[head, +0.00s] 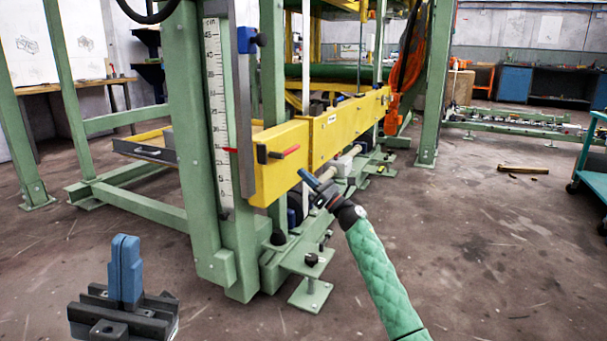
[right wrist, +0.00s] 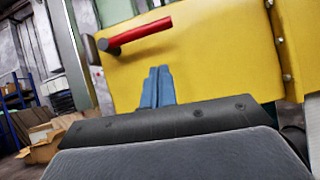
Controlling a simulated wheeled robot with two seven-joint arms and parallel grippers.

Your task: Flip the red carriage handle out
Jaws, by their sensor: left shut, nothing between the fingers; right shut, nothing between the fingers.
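The red carriage handle (head: 286,151) is a short red bar on a dark mount at the end of the yellow carriage beam (head: 281,180). In the right wrist view the red handle (right wrist: 139,34) lies across the yellow face, with its dark pivot end at left. My right gripper (head: 304,173) is shut and empty, a little below and to the right of the handle, apart from it. Its blue fingertips (right wrist: 157,72) show just below the handle in the right wrist view. My left gripper (head: 126,240) is shut and empty at the lower left, pointing up, far from the handle.
A green post with a white ruler scale (head: 217,110) stands just left of the beam end. Green frame feet (head: 311,291) stand on the floor below. A teal cart (head: 594,160) is at the far right. The floor at right is mostly clear.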

